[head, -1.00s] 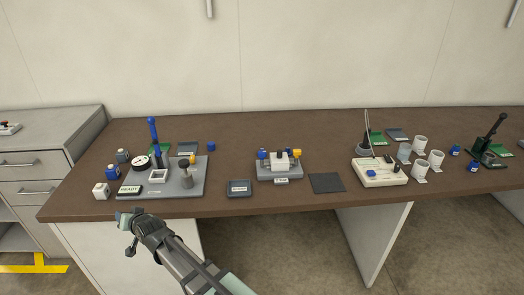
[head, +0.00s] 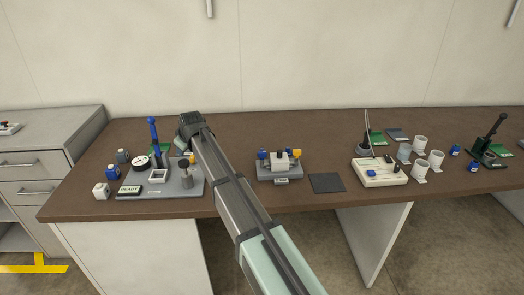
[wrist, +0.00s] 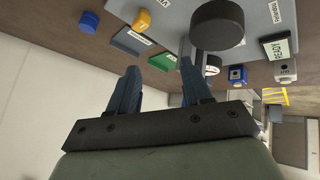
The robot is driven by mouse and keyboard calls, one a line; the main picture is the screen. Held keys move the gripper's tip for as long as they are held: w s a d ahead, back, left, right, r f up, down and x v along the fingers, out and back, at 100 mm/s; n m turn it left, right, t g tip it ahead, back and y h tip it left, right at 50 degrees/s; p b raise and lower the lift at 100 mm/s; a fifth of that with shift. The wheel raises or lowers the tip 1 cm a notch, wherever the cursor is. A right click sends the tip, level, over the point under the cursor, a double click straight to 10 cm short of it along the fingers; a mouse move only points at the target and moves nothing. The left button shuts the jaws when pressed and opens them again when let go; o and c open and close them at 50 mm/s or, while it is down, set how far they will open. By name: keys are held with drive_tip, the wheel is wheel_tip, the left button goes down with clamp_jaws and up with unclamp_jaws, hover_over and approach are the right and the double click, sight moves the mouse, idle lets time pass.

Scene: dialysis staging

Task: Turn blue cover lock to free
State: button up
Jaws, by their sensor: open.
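A small fixture (head: 279,171) stands mid-table in the head view, with a blue knob (head: 262,155) at its left, a white block in the middle and a yellow knob (head: 297,154) at its right. The blue knob looks like the blue cover lock, but its marking is too small to read. My gripper (head: 180,144) is over the left station, left of this fixture and apart from it. In the wrist view my gripper (wrist: 160,85) is open, with nothing between its fingers. The fixture is not clearly visible there.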

drive_tip(key=w+d+r+n+g+h, duration=0.1)
drive_tip(key=w+d+r+n, duration=0.15)
drive_tip(key=d, duration=0.45)
drive_tip(key=w+d+r+n+g+h, duration=0.1)
drive_tip(key=w+d+r, duration=0.2)
drive_tip(key=d, duration=0.5)
drive_tip(key=n+g+h, duration=0.2)
drive_tip(key=n+g, duration=0.1)
drive_tip(key=g, duration=0.2)
approach(262, 152)
wheel_tip(262, 152, down, 9)
drive_tip(key=shift+d, duration=0.1)
clamp_jaws()
